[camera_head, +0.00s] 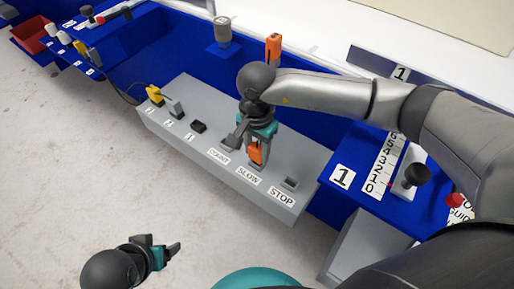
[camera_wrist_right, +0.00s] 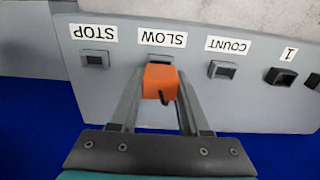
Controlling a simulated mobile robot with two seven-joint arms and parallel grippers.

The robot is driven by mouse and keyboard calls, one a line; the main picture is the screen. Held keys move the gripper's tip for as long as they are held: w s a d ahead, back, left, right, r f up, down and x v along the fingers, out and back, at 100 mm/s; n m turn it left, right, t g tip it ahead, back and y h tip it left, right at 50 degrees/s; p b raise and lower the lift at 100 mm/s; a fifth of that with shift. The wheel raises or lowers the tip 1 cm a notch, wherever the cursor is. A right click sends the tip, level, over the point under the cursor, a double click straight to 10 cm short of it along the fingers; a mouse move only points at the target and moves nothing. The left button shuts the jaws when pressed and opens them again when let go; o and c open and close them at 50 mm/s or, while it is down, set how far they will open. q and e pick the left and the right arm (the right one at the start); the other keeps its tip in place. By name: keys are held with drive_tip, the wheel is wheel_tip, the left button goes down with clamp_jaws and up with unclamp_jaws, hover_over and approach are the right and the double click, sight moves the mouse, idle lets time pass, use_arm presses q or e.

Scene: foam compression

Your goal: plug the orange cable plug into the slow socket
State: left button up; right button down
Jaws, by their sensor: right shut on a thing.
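The orange cable plug (camera_head: 255,153) is in my right gripper (camera_head: 250,150), which is shut on it over the grey socket panel (camera_head: 228,150). In the right wrist view the plug (camera_wrist_right: 160,81) sits between the two fingers, right at the SLOW label (camera_wrist_right: 162,38). The plug hides most of the slow socket (camera_wrist_right: 156,58); only its top edge shows. Whether the plug is in the socket or just above it, I cannot tell. My left gripper (camera_head: 160,246) is low at the left, away from the panel, with its fingers apart and empty.
The STOP socket (camera_wrist_right: 95,59) and COUNT socket (camera_wrist_right: 222,70) look empty beside the slow one. A yellow plug (camera_head: 155,94) stands at the panel's left end. Another orange piece (camera_head: 273,46) stands behind my right arm. A blue scale panel with a black knob (camera_head: 417,174) is at right.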

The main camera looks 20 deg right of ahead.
drive_tip(key=shift+f+b, duration=0.35)
drive_tip(key=shift+f, duration=0.05)
idle(0.4)
